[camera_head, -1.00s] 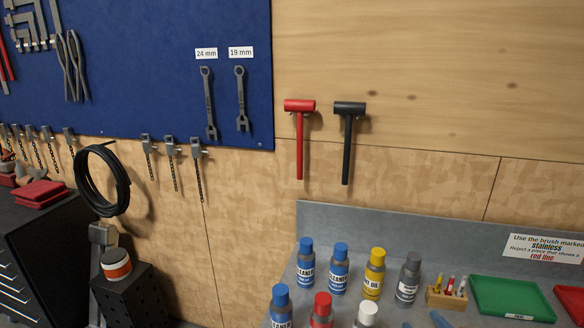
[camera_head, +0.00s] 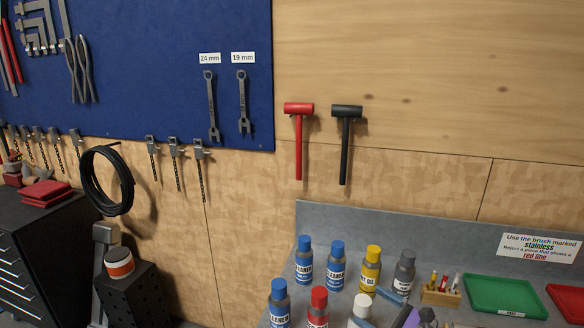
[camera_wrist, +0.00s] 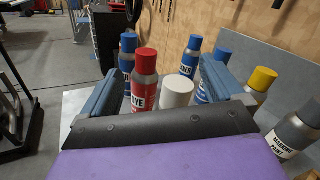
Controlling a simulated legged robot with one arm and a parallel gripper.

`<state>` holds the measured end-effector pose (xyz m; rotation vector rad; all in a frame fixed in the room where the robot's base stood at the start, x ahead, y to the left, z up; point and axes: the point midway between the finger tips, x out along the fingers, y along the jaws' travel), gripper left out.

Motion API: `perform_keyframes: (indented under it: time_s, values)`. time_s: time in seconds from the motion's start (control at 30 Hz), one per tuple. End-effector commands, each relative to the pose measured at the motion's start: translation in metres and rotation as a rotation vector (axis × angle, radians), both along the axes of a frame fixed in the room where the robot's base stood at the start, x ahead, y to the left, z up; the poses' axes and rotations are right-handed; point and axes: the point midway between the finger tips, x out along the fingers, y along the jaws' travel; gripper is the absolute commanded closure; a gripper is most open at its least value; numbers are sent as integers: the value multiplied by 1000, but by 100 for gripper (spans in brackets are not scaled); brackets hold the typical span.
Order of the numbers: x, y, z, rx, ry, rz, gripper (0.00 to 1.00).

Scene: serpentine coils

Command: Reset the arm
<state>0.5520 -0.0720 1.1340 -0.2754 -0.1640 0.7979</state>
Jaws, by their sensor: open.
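My gripper (camera_head: 382,309) shows at the bottom edge of the head view, just right of the white-capped bottle (camera_head: 362,308). Its blue-grey fingers, dark palm and a bit of purple body are visible there. In the wrist view my gripper (camera_wrist: 161,70) has its two fingers wide apart, with nothing held between them. Beyond the gap stand the red-capped bottle (camera_wrist: 145,80) and the white-capped bottle (camera_wrist: 177,93). The rest of my arm is out of the head view.
Blue-capped bottles (camera_head: 336,266), a yellow-capped bottle (camera_head: 371,270) and a grey bottle (camera_head: 403,272) stand close by on the bench. A wooden holder (camera_head: 440,294) and a green tray (camera_head: 503,296) are to the right. Two mallets (camera_head: 299,142) hang on the wall above.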

Motion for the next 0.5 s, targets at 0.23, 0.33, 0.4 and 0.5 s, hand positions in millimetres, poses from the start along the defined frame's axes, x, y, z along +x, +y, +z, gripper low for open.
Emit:
perform_keyframes:
  time_s: [0.23, 0.33, 0.4, 0.5]
  values:
    - [-65, 117, 56, -253, -162, 402, 5]
    - [-102, 150, 65, -363, -216, 557, 5]
    - [-129, 168, 68, -441, -251, 663, 5]
    - [-167, 186, 68, -559, -298, 806, 5]
